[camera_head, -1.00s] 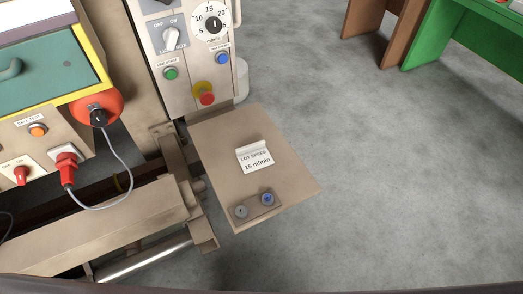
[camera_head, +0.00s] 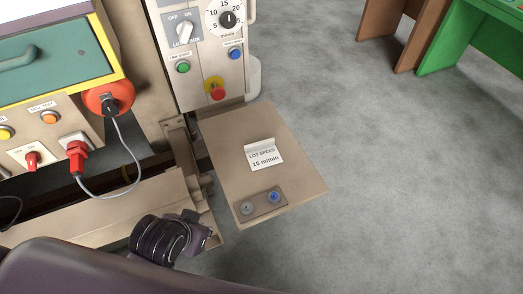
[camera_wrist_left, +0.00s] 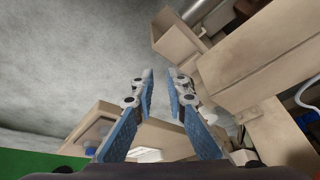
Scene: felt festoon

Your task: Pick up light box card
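A small white card (camera_head: 263,155) with a folded top edge reads "LOT SPEED 15 m/min". It stands on a beige shelf (camera_head: 225,140) in the middle of the head view. A white patch (camera_wrist_left: 148,154) low in the left wrist view, partly hidden behind the fingers, looks like the same card. My left gripper (camera_wrist_left: 161,74) is open and empty, with two blue-padded fingers apart. In the head view my left gripper (camera_head: 196,233) is at the lower left, left of and below the shelf, apart from the card. My right gripper is not in view.
A small plate with two buttons (camera_head: 263,203) is on the shelf's near corner. A control panel (camera_head: 208,75) with knobs and a red button rises behind it. A beige beam (camera_head: 90,212) lies left of the shelf. Open floor (camera_head: 410,180) is to the right.

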